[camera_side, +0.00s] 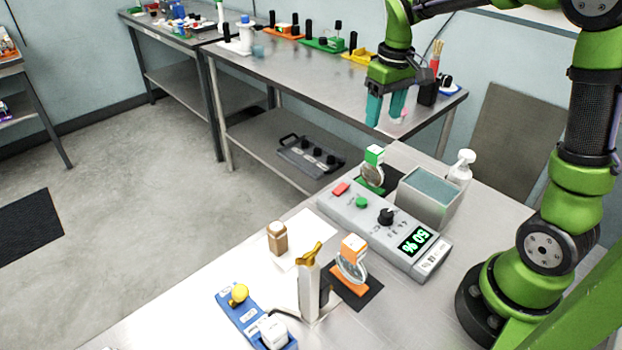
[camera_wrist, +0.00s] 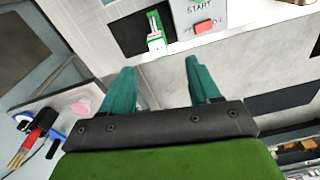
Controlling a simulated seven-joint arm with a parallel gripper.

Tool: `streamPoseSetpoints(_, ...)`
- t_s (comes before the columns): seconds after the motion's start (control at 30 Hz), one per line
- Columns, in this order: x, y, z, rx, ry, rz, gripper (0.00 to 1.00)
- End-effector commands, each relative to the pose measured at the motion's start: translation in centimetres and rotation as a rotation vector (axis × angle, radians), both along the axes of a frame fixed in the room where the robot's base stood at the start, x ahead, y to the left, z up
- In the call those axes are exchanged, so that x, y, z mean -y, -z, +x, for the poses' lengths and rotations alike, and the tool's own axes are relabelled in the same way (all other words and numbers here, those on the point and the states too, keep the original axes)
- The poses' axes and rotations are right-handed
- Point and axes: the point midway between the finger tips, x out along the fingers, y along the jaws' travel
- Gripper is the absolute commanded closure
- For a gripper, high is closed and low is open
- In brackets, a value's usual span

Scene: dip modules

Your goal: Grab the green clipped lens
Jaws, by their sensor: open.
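The green clipped lens (camera_side: 373,167) is a round clear lens under a green and white clip. It stands upright on a dark mat behind the control box in the side view. In the wrist view its green and white clip (camera_wrist: 156,40) shows at the top, just beyond the fingertips. My gripper (camera_side: 387,122) has teal fingers pointing down, apart and empty. It is above and apart from the lens, with the back bench behind it in the side view. In the wrist view the two fingers (camera_wrist: 160,68) are spread wide.
An orange clipped lens (camera_side: 352,262) stands on another dark mat in front. The control box (camera_side: 385,228) with a 50 % display and a grey open bin (camera_side: 430,198) are close beside the green lens.

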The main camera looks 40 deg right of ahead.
Motion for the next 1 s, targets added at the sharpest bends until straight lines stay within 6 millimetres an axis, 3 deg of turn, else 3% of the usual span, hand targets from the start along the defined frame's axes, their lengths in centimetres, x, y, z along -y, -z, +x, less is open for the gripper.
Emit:
streamPoseSetpoints(0.13,1.0,-1.2,0.9,-0.036,-0.112,-0.021,0.38)
streamPoseSetpoints(0.27,0.8,-0.2,0.6,-0.052,-0.144,-0.013,0.38)
streamPoseSetpoints(0.7,0.7,8.7,0.6,-0.05,-0.144,-0.013,0.38)
streamPoseSetpoints(1.0,0.7,11.2,0.7,-0.048,-0.143,-0.014,0.38)
